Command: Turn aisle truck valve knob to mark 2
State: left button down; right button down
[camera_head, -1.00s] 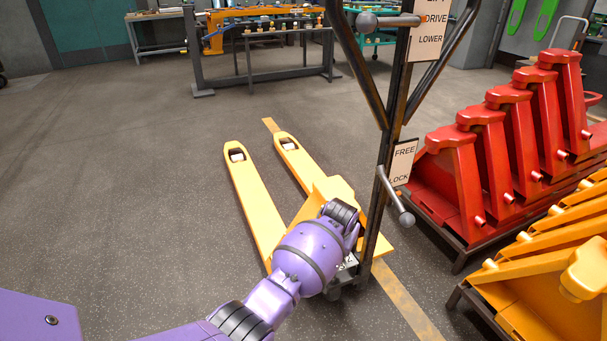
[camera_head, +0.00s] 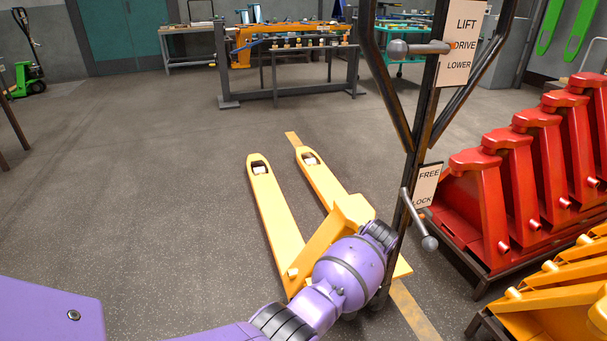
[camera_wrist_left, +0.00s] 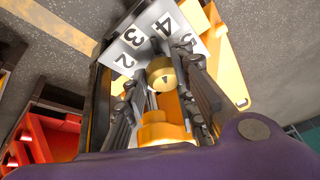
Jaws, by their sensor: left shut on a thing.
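The yellow aisle truck (camera_head: 270,205) stands on the floor in the head view, its two forks pointing away. In the left wrist view the round brass-yellow valve knob (camera_wrist_left: 160,67) sits in front of a white plate (camera_wrist_left: 147,33) with black numbers 2, 3, 4 and 5. A small dark mark shows on the knob; which number it points to is hard to tell. My left gripper (camera_wrist_left: 169,76) is shut on the knob, with dark fingers at both sides. In the head view my purple left wrist hides the knob and fingertips. My right gripper is out of view.
The truck's dark mast carries a LIFT/DRIVE/LOWER sign (camera_head: 462,45) and a FREE/LOCK sign (camera_head: 427,186), each beside a ball-ended lever. Red stands (camera_head: 485,205) and yellow ones (camera_head: 560,290) fill the right. A workbench (camera_head: 290,80) is behind.

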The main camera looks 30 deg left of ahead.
pick_arm(q)
jog(key=shift+w+d+n+g+y+b, duration=0.15)
jog(key=shift+w+d+n+b, duration=0.1)
jog(key=shift+n, duration=0.35)
jog(key=shift+w+d+n+g+y+b, duration=0.1)
jog(key=shift+n+g+y+b, duration=0.1)
jog(key=shift+n, duration=0.4)
jog(key=shift+w+r+n+g+b, duration=0.15)
jog(key=shift+n+b, duration=0.1)
jog(key=shift+n, duration=0.25)
jog(key=shift+s+n+g+b, duration=0.1)
jog(key=shift+n+b, duration=0.15)
jog(key=shift+n, duration=0.25)
jog(key=shift+w+a+r, duration=0.1)
jog(key=shift+w, duration=0.05)
jog(key=c, duration=1.6)
grip_release()
jog(key=shift+o, duration=0.2)
jog(key=shift+a, duration=0.1)
jog(key=shift+r, duration=0.1)
notch_tip(320, 180, up, 10)
